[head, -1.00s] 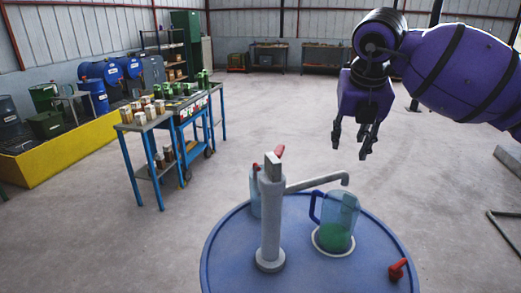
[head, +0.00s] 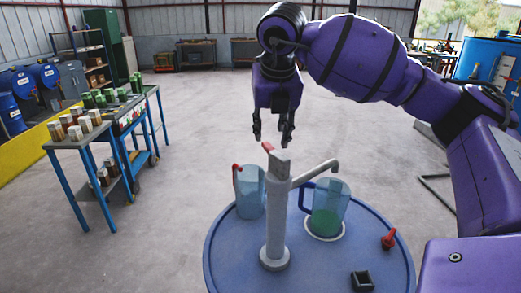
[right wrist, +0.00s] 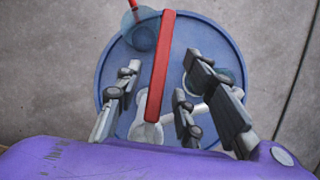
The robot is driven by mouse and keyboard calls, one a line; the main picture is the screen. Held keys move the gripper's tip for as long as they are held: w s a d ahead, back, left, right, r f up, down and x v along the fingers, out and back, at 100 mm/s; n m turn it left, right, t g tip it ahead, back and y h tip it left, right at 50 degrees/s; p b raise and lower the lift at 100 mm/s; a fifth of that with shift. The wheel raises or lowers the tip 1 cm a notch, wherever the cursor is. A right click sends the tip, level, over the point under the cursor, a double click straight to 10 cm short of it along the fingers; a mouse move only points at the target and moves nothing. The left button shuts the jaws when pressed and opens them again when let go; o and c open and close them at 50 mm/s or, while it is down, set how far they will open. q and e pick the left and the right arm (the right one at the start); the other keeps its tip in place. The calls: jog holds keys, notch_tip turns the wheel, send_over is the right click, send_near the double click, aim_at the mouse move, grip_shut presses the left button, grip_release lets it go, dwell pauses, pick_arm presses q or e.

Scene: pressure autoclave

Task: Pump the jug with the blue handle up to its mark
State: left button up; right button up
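The grey pump (head: 277,220) rises from the blue drum top (head: 235,255). Its red lever (head: 268,147) points away from me in the head view. In the right wrist view the long red lever (right wrist: 160,65) runs between the spread fingers. My right gripper (head: 273,132) is open and empty, pointing down above the lever, with no contact visible. The jug's mark cannot be made out. My left gripper is out of view.
A second, bluish jug with a red handle (head: 250,195) stands left of the pump. A red fitting (head: 388,240) and a small black block (head: 362,281) are on the drum top. A blue cart (head: 120,150) stands at left. The floor around the drum is clear.

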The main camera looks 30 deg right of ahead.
aim_at(270, 146)
jog(key=x, duration=0.7)
jog(key=shift+d+f, duration=0.1)
jog(key=shift+f, duration=0.1)
grip_shut()
